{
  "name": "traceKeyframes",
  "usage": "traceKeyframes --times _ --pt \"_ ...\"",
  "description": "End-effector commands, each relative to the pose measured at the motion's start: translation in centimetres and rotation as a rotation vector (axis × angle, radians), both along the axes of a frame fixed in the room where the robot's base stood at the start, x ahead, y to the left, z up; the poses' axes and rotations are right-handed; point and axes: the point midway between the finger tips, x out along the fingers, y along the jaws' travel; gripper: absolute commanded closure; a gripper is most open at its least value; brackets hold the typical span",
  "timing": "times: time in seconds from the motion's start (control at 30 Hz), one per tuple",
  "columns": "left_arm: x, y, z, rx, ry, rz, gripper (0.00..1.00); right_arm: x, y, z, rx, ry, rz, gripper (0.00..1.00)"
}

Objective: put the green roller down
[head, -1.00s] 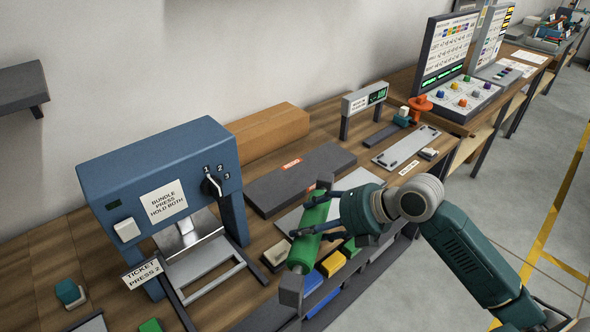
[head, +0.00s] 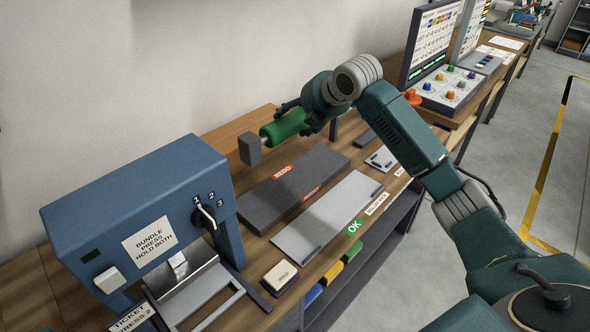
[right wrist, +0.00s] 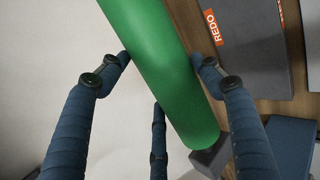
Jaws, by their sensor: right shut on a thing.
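The green roller (head: 284,127) is held in my right gripper (head: 308,117), above the back of the bench near the cardboard box. It has a dark grey end block (head: 250,149) at its left. In the right wrist view the green roller (right wrist: 165,70) lies slantwise between the blue fingers (right wrist: 160,95). The hand and arm hide its right end in the head view. Below it on the bench are a dark slab (head: 275,198) with red REDO labels and a light grey plate (head: 320,220) with a green OK label. My left gripper is not in view.
A blue bundle press (head: 130,205) stands at the left. A cardboard box (head: 232,132) lies along the wall. A small cream-topped block (head: 280,276) sits near the front edge. A console with coloured knobs (head: 450,85) stands at the far right. The light grey plate is bare.

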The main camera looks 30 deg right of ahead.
Motion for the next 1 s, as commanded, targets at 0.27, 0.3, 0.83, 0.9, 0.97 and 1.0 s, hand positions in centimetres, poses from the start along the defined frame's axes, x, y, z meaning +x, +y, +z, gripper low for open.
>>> traceKeyframes --times 0.27,0.3,0.83,0.9,0.97,1.0 --pt "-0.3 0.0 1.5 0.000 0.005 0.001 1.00 0.0 0.1 -6.2 0.002 -0.004 0.002 0.93" --pt "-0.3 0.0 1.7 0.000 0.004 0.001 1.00 0.0 0.1 -7.2 0.002 -0.004 0.002 0.93" --pt "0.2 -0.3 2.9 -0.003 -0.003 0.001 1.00 0.0 0.0 -13.9 0.002 -0.007 0.001 0.93" --pt "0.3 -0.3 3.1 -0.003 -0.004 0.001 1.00 0.1 0.1 -14.9 0.002 -0.008 0.002 0.93" --pt "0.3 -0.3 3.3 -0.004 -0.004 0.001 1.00 0.1 0.1 -15.6 0.002 -0.009 0.001 0.93" --pt "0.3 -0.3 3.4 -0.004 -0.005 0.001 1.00 0.1 0.0 -16.1 0.002 -0.009 0.001 0.93"
